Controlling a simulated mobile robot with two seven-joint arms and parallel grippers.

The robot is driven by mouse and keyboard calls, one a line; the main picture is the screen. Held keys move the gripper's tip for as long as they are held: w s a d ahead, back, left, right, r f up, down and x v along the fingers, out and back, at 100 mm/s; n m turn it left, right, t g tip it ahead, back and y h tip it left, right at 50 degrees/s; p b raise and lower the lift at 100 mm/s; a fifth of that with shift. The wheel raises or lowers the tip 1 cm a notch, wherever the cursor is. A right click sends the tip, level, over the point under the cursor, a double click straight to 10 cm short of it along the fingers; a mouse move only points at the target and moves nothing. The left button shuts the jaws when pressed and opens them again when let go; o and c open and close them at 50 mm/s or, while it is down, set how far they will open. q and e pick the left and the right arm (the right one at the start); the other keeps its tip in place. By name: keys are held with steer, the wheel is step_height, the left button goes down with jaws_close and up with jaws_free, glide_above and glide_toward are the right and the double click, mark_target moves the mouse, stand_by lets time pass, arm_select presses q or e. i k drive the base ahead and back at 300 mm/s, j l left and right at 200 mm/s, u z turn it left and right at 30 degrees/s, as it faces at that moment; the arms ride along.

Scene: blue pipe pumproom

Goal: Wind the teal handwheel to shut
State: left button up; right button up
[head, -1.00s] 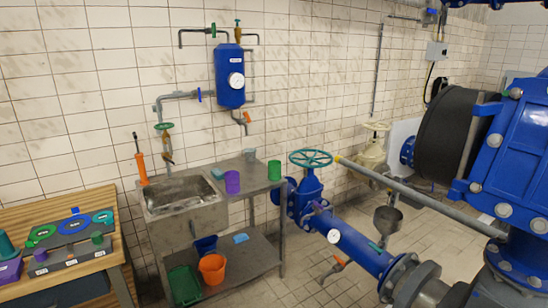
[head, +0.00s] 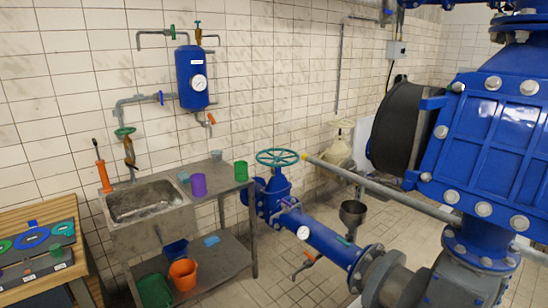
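The teal handwheel (head: 277,157) is a spoked ring lying roughly flat on top of a blue valve body (head: 273,194). The valve sits on a blue pipe (head: 318,235) in the middle of the head view, to the right of the metal sink table. Nothing touches the wheel. Whether the valve is open or shut cannot be told from its look. Neither of my grippers shows in the head view.
A steel sink (head: 145,203) and side table with a purple cup (head: 198,185) and green cup (head: 241,171) stand left of the valve. A grey pipe (head: 385,188) runs right of the wheel. A large blue housing (head: 495,140) fills the right. A wooden bench (head: 85,262) is at lower left.

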mark_target(277, 159)
steer(key=i+u, duration=0.25)
steer(key=i, duration=0.75)
